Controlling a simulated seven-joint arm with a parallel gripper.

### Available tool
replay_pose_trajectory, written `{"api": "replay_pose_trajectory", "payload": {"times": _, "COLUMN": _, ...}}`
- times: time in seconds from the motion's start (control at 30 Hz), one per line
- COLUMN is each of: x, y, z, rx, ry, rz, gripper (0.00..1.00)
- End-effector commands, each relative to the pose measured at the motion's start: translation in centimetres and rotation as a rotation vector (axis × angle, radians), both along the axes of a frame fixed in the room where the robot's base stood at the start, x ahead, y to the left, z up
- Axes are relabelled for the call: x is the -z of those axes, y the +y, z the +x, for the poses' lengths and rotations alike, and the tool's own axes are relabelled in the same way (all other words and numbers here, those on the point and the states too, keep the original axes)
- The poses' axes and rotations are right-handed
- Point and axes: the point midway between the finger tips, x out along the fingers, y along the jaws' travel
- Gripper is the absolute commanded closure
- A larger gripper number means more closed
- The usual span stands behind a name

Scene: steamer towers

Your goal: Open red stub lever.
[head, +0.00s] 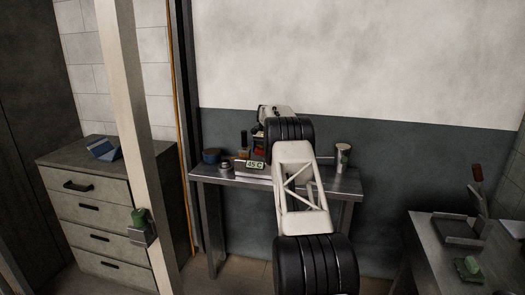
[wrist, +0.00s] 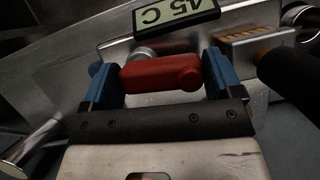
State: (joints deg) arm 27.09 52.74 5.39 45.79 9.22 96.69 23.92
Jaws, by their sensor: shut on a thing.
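The red stub lever (wrist: 158,74) lies across the wrist view, in front of a metal bench unit, with a round metal fitting just behind its left part. My gripper (wrist: 163,80) has its two blue fingers at the two ends of the red lever and is shut on it. A digital display reading 45 C (wrist: 176,15) is just beyond the lever; it also shows in the head view (head: 255,164). In the head view my arm hides most of the lever and the gripper.
A drawer cabinet (head: 95,205) stands at left behind a pale post (head: 133,120). A side bench (head: 430,265) is at right. In the wrist view, a dark cylinder (wrist: 292,75) is close at right.

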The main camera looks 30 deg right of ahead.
Motion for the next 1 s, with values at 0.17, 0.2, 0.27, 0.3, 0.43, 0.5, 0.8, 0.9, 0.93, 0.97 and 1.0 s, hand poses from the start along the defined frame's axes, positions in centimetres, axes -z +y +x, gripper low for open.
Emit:
{"api": "replay_pose_trajectory", "payload": {"times": 0.17, "x": -0.15, "y": 0.18, "z": -0.11, "rx": -0.088, "ry": -0.001, "rz": -0.002, "gripper": 0.39}}
{"api": "replay_pose_trajectory", "payload": {"times": 0.2, "x": -0.16, "y": 0.2, "z": -0.15, "rx": -0.102, "ry": -0.001, "rz": -0.002, "gripper": 0.39}}
{"api": "replay_pose_trajectory", "payload": {"times": 0.27, "x": -0.15, "y": 0.22, "z": -0.18, "rx": -0.117, "ry": -0.001, "rz": -0.002, "gripper": 0.39}}
{"api": "replay_pose_trajectory", "payload": {"times": 0.3, "x": -0.16, "y": 0.24, "z": -0.19, "rx": -0.126, "ry": -0.001, "rz": -0.001, "gripper": 0.39}}
{"api": "replay_pose_trajectory", "payload": {"times": 0.43, "x": -0.15, "y": 0.27, "z": -0.22, "rx": -0.139, "ry": -0.002, "rz": -0.001, "gripper": 0.38}}
{"api": "replay_pose_trajectory", "payload": {"times": 0.5, "x": -0.15, "y": 0.28, "z": -0.22, "rx": -0.142, "ry": -0.002, "rz": -0.001, "gripper": 0.38}}
{"api": "replay_pose_trajectory", "payload": {"times": 0.8, "x": -0.14, "y": 0.27, "z": -0.23, "rx": -0.142, "ry": -0.002, "rz": -0.001, "gripper": 0.1}}
{"api": "replay_pose_trajectory", "payload": {"times": 0.9, "x": -0.1, "y": 0.28, "z": -0.22, "rx": -0.142, "ry": -0.002, "rz": -0.001, "gripper": 0.0}}
{"api": "replay_pose_trajectory", "payload": {"times": 0.93, "x": -0.1, "y": 0.28, "z": -0.23, "rx": -0.141, "ry": -0.001, "rz": -0.002, "gripper": 0.0}}
{"api": "replay_pose_trajectory", "payload": {"times": 0.97, "x": -0.08, "y": 0.27, "z": -0.23, "rx": -0.141, "ry": -0.001, "rz": -0.001, "gripper": 0.0}}
{"api": "replay_pose_trajectory", "payload": {"times": 1.0, "x": -0.07, "y": 0.28, "z": -0.23, "rx": -0.141, "ry": -0.001, "rz": -0.001, "gripper": 0.0}}
